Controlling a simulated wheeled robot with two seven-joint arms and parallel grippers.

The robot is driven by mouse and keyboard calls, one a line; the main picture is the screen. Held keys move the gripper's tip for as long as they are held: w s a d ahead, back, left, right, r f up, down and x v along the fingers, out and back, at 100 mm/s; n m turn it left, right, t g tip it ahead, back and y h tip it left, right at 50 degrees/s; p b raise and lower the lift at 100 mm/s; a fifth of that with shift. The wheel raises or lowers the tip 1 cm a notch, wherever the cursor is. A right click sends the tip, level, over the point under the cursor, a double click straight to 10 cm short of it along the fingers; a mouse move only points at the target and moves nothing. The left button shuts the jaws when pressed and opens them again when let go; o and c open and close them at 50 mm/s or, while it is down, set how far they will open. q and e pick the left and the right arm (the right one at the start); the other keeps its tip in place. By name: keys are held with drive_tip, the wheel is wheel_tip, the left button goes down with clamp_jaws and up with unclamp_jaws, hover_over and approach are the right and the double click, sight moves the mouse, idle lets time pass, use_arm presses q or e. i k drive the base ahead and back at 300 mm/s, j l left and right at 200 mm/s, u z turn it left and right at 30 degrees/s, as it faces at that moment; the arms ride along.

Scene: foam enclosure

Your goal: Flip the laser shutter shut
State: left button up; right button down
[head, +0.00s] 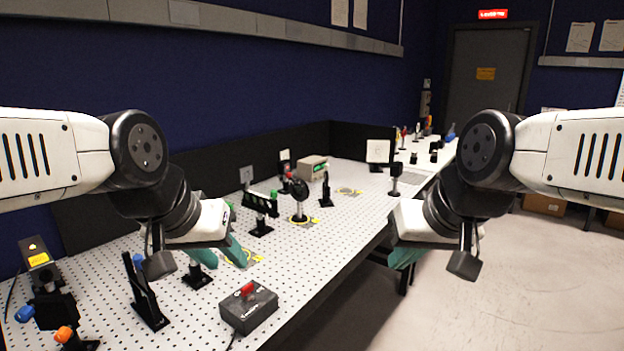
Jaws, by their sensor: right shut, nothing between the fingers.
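A black box with a red switch (248,305) sits at the near edge of the perforated optical table (285,262). I cannot tell for sure which part is the laser shutter; this box and several black post-mounted parts are candidates. A black laser-like unit with a yellow label (40,262) stands at the far left. My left gripper (222,260) has teal fingers spread apart, empty, over the table behind the box. My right gripper (406,262) is shut and empty, beyond the table's right edge, above the floor side.
A black post mount (146,295) stands left of the box. A green-and-black mount (261,205), a round black mount (299,198) and a grey box with a green display (313,168) stand further back. Open floor (500,290) lies to the right.

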sight(142, 280)
drive_tip(key=i+l+u, duration=0.2)
drive_tip(key=l+u, duration=0.2)
drive_tip(key=l, duration=1.1)
drive_tip(key=l+u, duration=0.4)
drive_tip(key=l, duration=1.05)
drive_tip(key=u, duration=1.75)
drive_tip(key=i+j+u, duration=0.35)
drive_tip(key=i+j, duration=0.05)
drive_tip(key=i, duration=0.05)
